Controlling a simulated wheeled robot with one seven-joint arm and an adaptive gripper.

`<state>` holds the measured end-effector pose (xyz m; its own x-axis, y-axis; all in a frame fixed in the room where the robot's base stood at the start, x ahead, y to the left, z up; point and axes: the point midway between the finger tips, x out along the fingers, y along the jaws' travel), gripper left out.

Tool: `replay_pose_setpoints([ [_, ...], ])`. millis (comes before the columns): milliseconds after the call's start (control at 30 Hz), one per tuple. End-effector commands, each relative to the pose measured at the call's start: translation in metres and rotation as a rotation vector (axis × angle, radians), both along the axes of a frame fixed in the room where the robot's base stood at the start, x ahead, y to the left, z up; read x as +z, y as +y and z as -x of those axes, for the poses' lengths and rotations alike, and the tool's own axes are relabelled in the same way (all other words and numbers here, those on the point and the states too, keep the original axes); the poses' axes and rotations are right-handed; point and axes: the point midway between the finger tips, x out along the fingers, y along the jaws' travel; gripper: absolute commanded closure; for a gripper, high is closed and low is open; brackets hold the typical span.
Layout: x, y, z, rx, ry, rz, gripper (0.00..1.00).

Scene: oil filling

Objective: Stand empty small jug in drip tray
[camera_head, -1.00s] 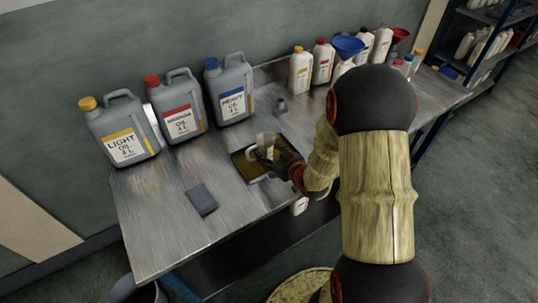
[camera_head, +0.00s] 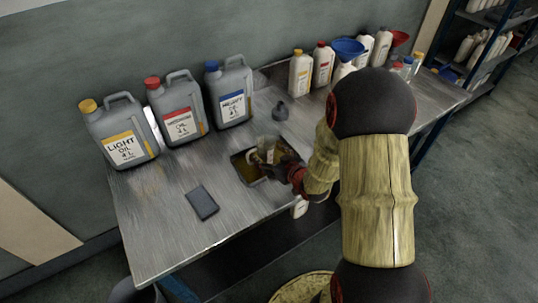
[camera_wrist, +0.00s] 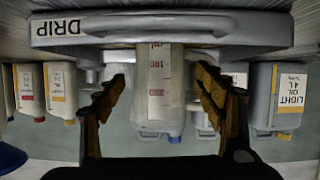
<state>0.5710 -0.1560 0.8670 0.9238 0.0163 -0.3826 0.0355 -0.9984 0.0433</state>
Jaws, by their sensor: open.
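The small clear jug (camera_head: 267,149) stands upright at the drip tray (camera_head: 240,165) on the metal bench, apparently inside it. The wrist view is upside down; there the jug (camera_wrist: 158,88) has red scale marks and its base is hidden behind the grey tray wall (camera_wrist: 250,22) lettered DRIP. My gripper (camera_head: 284,165) is at the jug's near right side. In the wrist view its two fingers (camera_wrist: 157,92) are spread on either side of the jug, with gaps visible. I see no clear oil in the jug.
Light (camera_head: 126,136), red-capped (camera_head: 178,115) and heavy oil cans (camera_head: 230,95) stand along the wall. A small grey vessel (camera_head: 281,112) is behind the tray. Several white bottles and a blue funnel (camera_head: 347,48) stand right. A dark pad (camera_head: 202,203) lies front left.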

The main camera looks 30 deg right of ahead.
Motion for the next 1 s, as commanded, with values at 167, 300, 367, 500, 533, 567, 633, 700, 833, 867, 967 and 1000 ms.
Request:
replay_pose_setpoints([
  [167, 0.008, -0.001, 0.009, -0.002, 0.001, 0.0, 0.3],
  [300, 0.019, -0.001, 0.033, -0.004, 0.001, -0.001, 0.3],
  [367, 0.024, -0.002, 0.045, -0.005, 0.001, 0.0, 0.3],
  [500, 0.035, -0.003, 0.072, -0.004, 0.0, 0.0, 0.3],
  [533, 0.037, -0.003, 0.077, -0.005, 0.001, 0.0, 0.3],
  [567, 0.04, -0.003, 0.082, -0.004, 0.0, 0.001, 0.3],
  [633, 0.043, -0.003, 0.092, -0.004, 0.0, 0.001, 0.3],
  [700, 0.046, -0.003, 0.099, -0.004, -0.001, 0.001, 0.3],
  [833, 0.049, -0.003, 0.108, -0.002, 0.001, 0.002, 0.3],
  [867, 0.05, -0.003, 0.109, -0.002, 0.002, 0.004, 0.3],
  [967, 0.056, -0.005, 0.105, -0.006, 0.026, 0.034, 0.3],
  [1000, 0.061, -0.008, 0.102, -0.013, 0.045, 0.055, 0.3],
])
